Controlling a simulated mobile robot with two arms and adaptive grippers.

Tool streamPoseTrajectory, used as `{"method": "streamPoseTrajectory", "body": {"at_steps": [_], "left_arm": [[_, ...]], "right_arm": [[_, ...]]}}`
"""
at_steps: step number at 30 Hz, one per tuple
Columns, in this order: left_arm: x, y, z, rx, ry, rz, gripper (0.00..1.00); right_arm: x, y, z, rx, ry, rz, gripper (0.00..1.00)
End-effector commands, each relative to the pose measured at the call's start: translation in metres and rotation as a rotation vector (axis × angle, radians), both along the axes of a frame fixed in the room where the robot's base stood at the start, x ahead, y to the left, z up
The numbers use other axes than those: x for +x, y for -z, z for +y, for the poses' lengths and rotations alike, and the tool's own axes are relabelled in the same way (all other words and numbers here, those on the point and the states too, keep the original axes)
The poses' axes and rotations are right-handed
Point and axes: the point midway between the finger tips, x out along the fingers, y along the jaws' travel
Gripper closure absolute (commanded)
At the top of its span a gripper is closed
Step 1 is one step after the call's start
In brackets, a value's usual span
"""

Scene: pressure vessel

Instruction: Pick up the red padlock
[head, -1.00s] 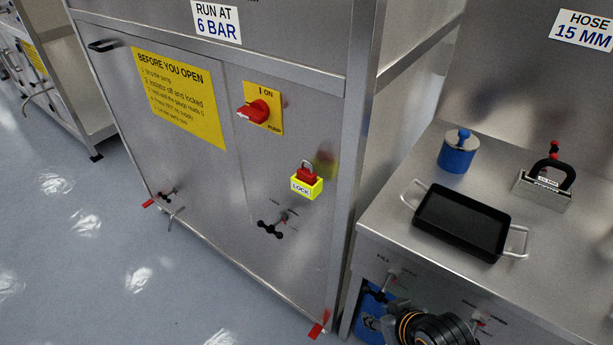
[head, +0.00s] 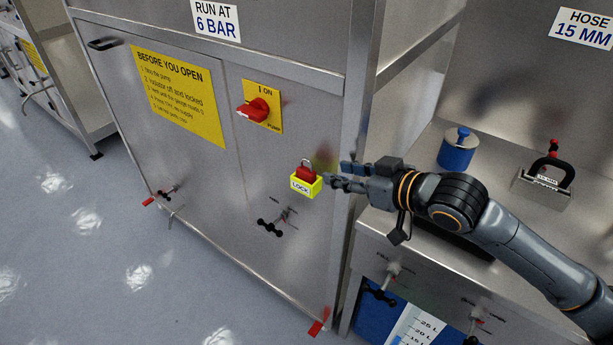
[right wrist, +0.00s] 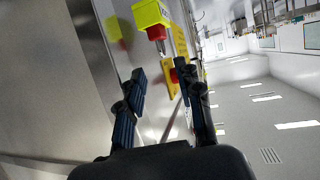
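The red padlock (head: 307,171) sits upright in a yellow holder labelled LOCK (head: 305,185) on the steel cabinet front, its grey shackle up. My right gripper (head: 335,176) is just to the right of the holder in the head view, its fingers pointing left at it, apart and empty. In the right wrist view the fingers (right wrist: 161,92) stand open. The yellow holder (right wrist: 150,13) and the red padlock (right wrist: 156,33) show there at the top, beyond the fingertips and not between them. My left gripper is not in view.
A red rotary switch (head: 254,109) on a yellow plate is above the padlock, and a black-handled valve (head: 270,227) is below it. At right, the steel bench (head: 436,141) carries a blue canister (head: 458,150) and a black-handled tool (head: 545,180).

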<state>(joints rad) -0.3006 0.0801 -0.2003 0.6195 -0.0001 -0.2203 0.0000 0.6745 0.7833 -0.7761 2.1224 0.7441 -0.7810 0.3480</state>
Motion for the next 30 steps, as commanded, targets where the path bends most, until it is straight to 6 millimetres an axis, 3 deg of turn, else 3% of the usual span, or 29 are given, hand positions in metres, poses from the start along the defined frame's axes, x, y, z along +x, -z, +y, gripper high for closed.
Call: {"method": "streamPoseTrajectory", "body": {"at_steps": [9, 30], "left_arm": [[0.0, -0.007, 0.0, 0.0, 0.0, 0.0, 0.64], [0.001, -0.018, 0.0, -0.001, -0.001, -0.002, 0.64]], "right_arm": [[0.04, 0.022, 0.039, 0.001, -0.001, 0.0, 0.65], [0.082, 0.049, 0.082, -0.003, -0.001, -0.001, 0.65]]}}
